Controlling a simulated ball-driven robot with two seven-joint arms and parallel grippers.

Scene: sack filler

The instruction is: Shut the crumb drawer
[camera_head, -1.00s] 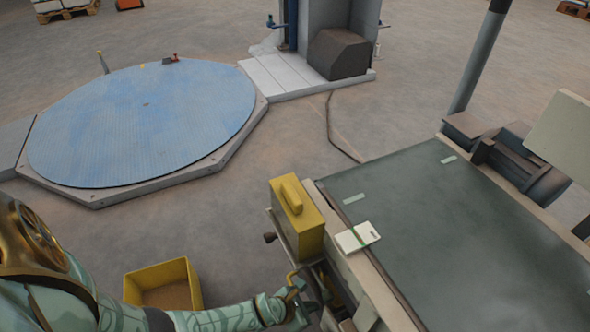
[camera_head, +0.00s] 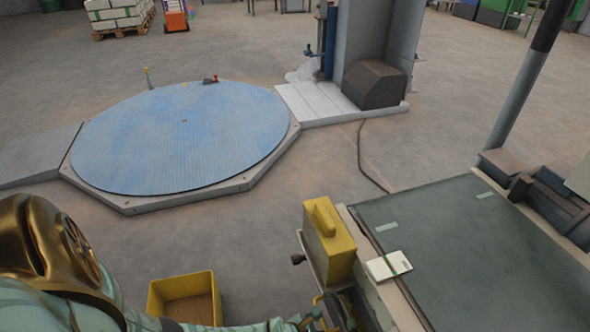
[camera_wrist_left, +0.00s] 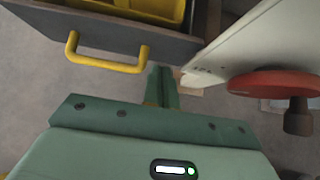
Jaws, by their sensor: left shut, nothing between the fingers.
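The crumb drawer (camera_wrist_left: 185,42) has a dark front and a yellow bar handle (camera_wrist_left: 108,66) in the left wrist view. It stands open, with a yellow lining (camera_wrist_left: 150,9) showing inside. My left gripper (camera_wrist_left: 162,78) is shut and empty, its fingertips just beside the right end of the handle in the picture. I cannot tell whether they touch the drawer. In the head view my left gripper (camera_head: 312,320) is at the bottom edge, below the yellow box on the machine's side, and the drawer is mostly cut off there. My right gripper is not in view.
A yellow box (camera_head: 330,245) hangs on the machine's side, beside a dark green belt (camera_head: 470,250) with a white pad (camera_head: 388,265) on it. A red disc with a dark knob (camera_wrist_left: 275,84) is right of the gripper. A yellow bin (camera_head: 185,285) stands on the floor.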

